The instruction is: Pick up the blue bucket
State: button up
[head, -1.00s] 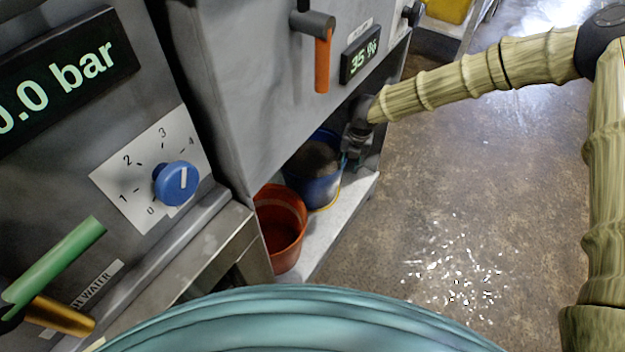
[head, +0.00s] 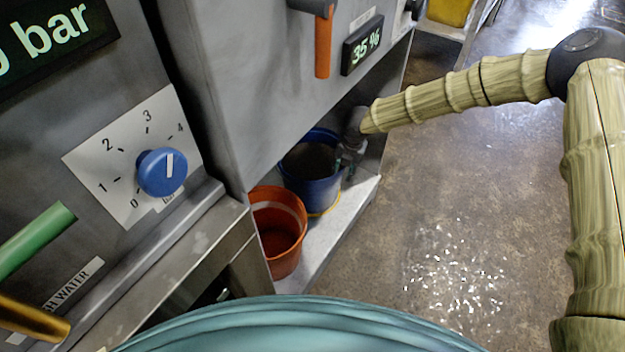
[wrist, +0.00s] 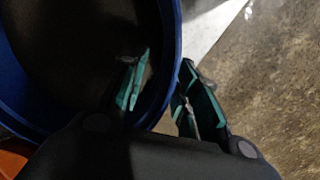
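The blue bucket (head: 318,192) stands upright on a low shelf under the grey machine, with dark contents and a yellow line near its base. My gripper (head: 347,170) is at its right rim in the head view. In the wrist view, the blue rim (wrist: 172,65) passes between the teal fingers of my gripper (wrist: 160,78). One finger is inside the bucket and the other outside. The fingers are spread, with a visible gap between the inner finger and the wall. Whether the outer finger touches the wall I cannot tell.
An orange bucket (head: 277,262) stands close in front of the blue one on the shelf (head: 325,232). The grey machine body (head: 260,90) overhangs both. An orange-handled lever (head: 323,45) and a blue dial (head: 162,172) are on the machine fronts. Open floor (head: 430,210) lies to the right.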

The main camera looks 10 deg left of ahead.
jog(key=f, duration=0.2)
jog(key=f+b, duration=0.1)
jog(key=shift+w+a+f, duration=0.2)
jog(key=shift+w+f, duration=0.15)
jog(key=shift+w, duration=0.05)
grip_shut()
jog(key=shift+w+a+r, duration=0.1)
jog(key=shift+r, duration=0.1)
